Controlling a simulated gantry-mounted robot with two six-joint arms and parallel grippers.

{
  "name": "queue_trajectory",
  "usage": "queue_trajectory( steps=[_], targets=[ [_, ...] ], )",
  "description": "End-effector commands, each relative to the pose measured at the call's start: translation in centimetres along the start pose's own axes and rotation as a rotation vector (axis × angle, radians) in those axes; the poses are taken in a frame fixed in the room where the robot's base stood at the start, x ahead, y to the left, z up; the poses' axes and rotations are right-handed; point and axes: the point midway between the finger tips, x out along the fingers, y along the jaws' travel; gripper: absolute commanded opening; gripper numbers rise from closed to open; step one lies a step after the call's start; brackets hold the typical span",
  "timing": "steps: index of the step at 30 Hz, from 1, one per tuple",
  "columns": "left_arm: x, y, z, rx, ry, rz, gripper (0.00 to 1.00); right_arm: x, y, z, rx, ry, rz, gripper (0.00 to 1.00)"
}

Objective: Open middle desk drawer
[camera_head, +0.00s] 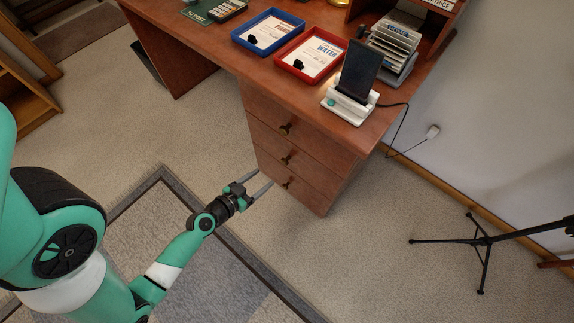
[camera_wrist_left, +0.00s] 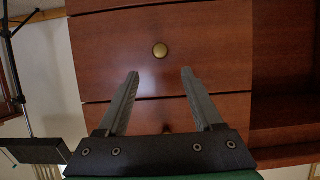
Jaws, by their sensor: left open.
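The desk's drawer stack shows three closed wooden fronts with dark round knobs in the head view. The middle drawer (camera_head: 305,163) has its knob (camera_head: 287,160) at the centre of its front. My left gripper (camera_head: 262,182) is open and empty, in front of the stack and apart from it. In the left wrist view, which looks upside down, the open fingers (camera_wrist_left: 160,85) point at the drawer fronts. A brass knob (camera_wrist_left: 160,50), seemingly the middle drawer's, lies beyond the fingertips, in line with the gap. Another knob (camera_wrist_left: 167,128) shows dimly between the fingers. My right gripper is not in view.
On the desktop are a blue tray (camera_head: 268,31), a red tray (camera_head: 308,55), a dark-screened device on a white stand (camera_head: 350,103) and a card rack (camera_head: 392,47). A black tripod stand (camera_head: 484,240) is at the right. The carpet before the drawers is clear.

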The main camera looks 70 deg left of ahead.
Motion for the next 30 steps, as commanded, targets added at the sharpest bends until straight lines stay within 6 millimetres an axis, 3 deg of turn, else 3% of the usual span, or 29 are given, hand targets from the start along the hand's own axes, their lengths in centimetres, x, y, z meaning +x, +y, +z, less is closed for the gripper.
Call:
queue_trajectory(
  steps=[5,16,21,28,30],
  targets=[
    [2.3,0.1,-0.4,0.003,0.002,0.004,0.68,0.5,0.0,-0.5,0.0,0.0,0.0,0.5],
    [10.1,0.1,-0.1,0.001,0.002,0.003,0.68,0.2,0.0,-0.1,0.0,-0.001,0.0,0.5],
    [11.4,0.1,-0.1,0.001,0.002,0.002,0.68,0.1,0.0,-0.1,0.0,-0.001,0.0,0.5],
    [11.4,0.1,-0.2,0.001,0.002,0.002,0.68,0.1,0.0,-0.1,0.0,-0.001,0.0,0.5],
    [11.4,0.1,-0.2,0.001,0.002,0.002,0.57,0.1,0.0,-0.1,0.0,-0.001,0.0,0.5]
  ],
)
